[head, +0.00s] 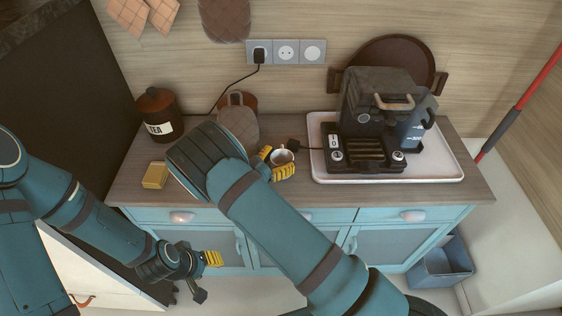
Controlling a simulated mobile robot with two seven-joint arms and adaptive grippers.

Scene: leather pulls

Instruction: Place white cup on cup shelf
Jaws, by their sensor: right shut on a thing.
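A white cup (283,156) with a dark inside is at the middle of the wooden counter (130,188). My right gripper (275,163) reaches in from the lower right and is shut on the cup, its yellow pads on either side. My own arm hides part of the counter beside it. Whether the cup touches the counter is hard to tell. My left gripper (208,276) is low in front of the cabinet, empty, with its fingers apart. I cannot pick out a separate cup shelf; the dark coffee machine (377,85) has a flat top.
The coffee machine and a grey-blue jug (415,122) stand on a white tray (448,171) at right. A cable runs to the wall sockets (287,52).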

